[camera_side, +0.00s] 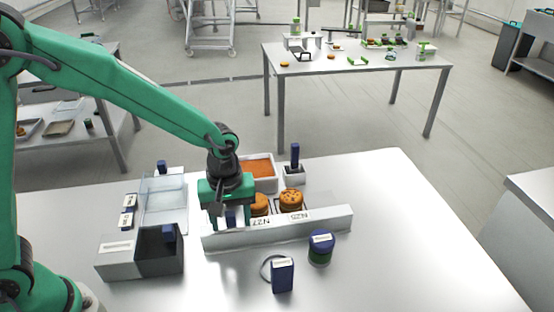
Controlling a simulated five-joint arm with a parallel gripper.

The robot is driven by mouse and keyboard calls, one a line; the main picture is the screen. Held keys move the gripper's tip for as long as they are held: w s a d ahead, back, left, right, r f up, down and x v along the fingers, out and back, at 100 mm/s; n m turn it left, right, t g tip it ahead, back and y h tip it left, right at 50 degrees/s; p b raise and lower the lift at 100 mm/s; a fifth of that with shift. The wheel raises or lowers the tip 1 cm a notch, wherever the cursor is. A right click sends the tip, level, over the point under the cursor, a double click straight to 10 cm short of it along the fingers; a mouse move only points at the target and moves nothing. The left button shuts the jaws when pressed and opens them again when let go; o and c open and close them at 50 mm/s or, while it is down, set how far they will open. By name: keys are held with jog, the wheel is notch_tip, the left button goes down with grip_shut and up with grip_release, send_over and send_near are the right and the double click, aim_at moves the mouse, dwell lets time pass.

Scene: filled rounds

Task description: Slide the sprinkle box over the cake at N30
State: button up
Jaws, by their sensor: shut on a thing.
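My gripper (227,222) is low at the left end of a pale rail (335,221) with number labels. It is shut on a small dark blue part (231,217), mostly hidden by the jaws; I cannot tell if this is the sprinkle box. Two brown round cakes show behind the rail: one (259,204) beside my gripper, partly hidden, near label N27, and a dotted one (292,198) near label N25. I see no N30 label; my gripper covers the rail's left part.
A white tray of orange filling (259,168) and a holder with a blue-handled tool (295,155) stand behind. A grey bin (120,258) and clear case (163,200) are left. The table's right is clear.

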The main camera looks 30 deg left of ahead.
jog(key=shift+s+a, duration=0.85)
jog(key=o, duration=0.9)
jog(key=shift+r, duration=0.1)
jog(key=shift+r, duration=3.4)
jog(key=shift+r, duration=0.1)
